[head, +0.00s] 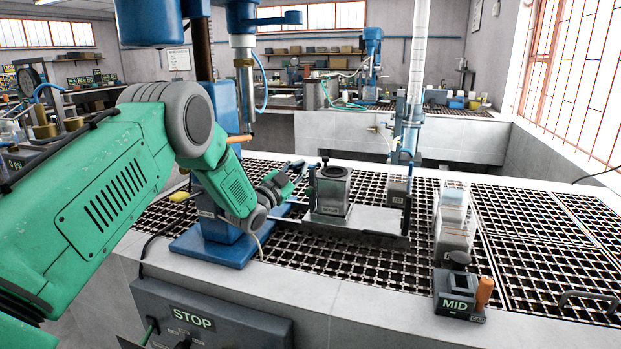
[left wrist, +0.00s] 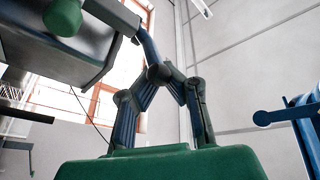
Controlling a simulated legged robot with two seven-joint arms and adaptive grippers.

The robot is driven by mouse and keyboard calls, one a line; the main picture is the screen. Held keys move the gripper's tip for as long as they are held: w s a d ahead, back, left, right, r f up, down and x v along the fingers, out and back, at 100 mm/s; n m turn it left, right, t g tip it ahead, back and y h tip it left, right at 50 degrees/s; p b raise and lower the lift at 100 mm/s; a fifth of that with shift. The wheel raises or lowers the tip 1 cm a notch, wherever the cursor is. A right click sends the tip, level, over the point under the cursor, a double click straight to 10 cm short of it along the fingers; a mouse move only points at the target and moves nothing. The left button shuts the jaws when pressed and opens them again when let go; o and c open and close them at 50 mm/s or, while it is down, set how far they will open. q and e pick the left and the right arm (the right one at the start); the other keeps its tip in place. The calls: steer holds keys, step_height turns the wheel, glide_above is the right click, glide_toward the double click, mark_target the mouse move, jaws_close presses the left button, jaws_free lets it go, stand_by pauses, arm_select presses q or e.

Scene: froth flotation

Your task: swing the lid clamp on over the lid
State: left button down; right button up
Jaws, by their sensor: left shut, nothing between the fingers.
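The square grey cell (head: 331,192) stands on a plate on the grating, with a dark lid (head: 334,172) and a small black knob on top. A dark upright piece (head: 311,186) stands at the cell's left side; I cannot tell if it is the lid clamp. My left gripper (head: 300,168) is at the left of the cell, near lid height. A tilted grey box-like body (left wrist: 75,45) with a green knob fills the upper left there. Contact cannot be told. My right gripper is not seen.
A blue stand (head: 220,245) rises left of the cell. A blue post with a clear tube (head: 415,70) stands behind right. Clear containers (head: 455,215) and a MID box (head: 459,293) are to the right.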

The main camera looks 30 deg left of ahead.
arm_select(q)
steer(key=a, duration=0.1)
steer(key=a+b, duration=0.1)
steer(key=shift+w+a+f, duration=0.1)
steer(key=shift+a+f, duration=0.05)
steer(key=shift+a, duration=0.15)
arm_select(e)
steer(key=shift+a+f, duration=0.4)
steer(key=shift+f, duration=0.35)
arm_select(q)
steer(key=shift+d, duration=0.15)
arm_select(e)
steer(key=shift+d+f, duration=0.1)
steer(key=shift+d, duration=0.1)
arm_select(q)
steer(key=shift+a, duration=0.2)
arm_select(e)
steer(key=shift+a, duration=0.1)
